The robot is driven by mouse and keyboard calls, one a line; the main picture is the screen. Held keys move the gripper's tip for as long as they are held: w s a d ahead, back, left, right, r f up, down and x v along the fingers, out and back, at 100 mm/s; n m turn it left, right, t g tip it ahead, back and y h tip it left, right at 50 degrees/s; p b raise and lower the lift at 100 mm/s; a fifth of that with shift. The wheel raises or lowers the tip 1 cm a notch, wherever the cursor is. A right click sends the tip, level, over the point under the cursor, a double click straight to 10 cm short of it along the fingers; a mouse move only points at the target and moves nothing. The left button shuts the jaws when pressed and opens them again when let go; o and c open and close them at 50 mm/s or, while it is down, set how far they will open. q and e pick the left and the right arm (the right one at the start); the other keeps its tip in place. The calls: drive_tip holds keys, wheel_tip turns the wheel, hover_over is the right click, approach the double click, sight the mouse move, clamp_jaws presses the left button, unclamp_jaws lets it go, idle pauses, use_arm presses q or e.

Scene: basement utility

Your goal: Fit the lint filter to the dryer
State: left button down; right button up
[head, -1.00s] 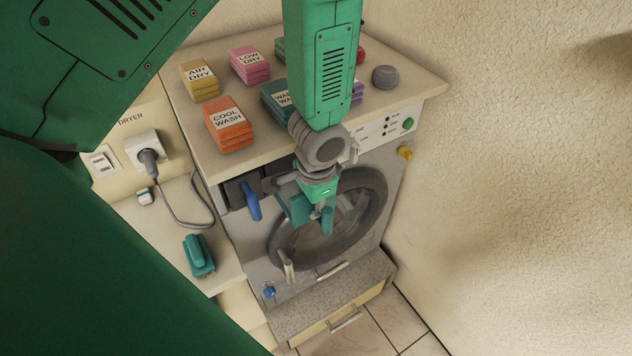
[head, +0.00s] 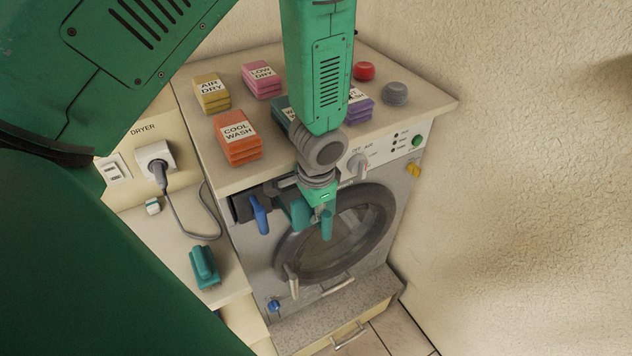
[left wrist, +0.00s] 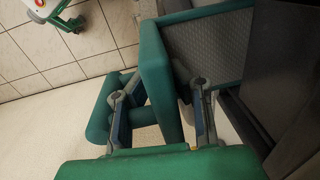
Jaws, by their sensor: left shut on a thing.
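The dryer (head: 395,205) is the grey front-loader with a round glass door. A dark slot (head: 241,207) opens high on its front left, with a blue lever (head: 259,215) beside it. The lint filter (left wrist: 153,75) has a teal frame and grey mesh; its teal handle shows in the head view (head: 327,224). My left gripper (head: 313,212) is shut on the filter, in front of the dryer, right of the slot. In the left wrist view the filter lies between the fingers, close to a dark panel (left wrist: 285,70). I cannot tell whether its edge enters the slot. My right gripper is out of view.
Labelled blocks, such as the orange cool wash one (head: 236,138), stand on the dryer's top (head: 415,100). A teal brush-like thing (head: 204,266) and a plugged-in cord (head: 178,215) are on the left ledge. A textured wall (head: 530,200) bounds the right. Tiled floor shows in front.

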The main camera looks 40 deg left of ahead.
use_arm(q)
drive_tip(key=shift+w+a, duration=0.35)
drive_tip(key=shift+a, duration=0.5)
drive_tip(key=c, duration=1.5)
unclamp_jaws()
drive_tip(key=shift+o, duration=0.2)
drive_tip(key=r, duration=0.3)
drive_tip(key=d+r, duration=0.1)
drive_tip(key=r, duration=0.7)
drive_tip(key=shift+s+d, duration=0.15)
drive_tip(key=shift+d, duration=0.05)
drive_tip(key=shift+a+r, duration=0.1)
drive_tip(key=shift+r, duration=0.2)
drive_tip(key=shift+a, duration=0.25)
drive_tip(key=shift+r, duration=0.1)
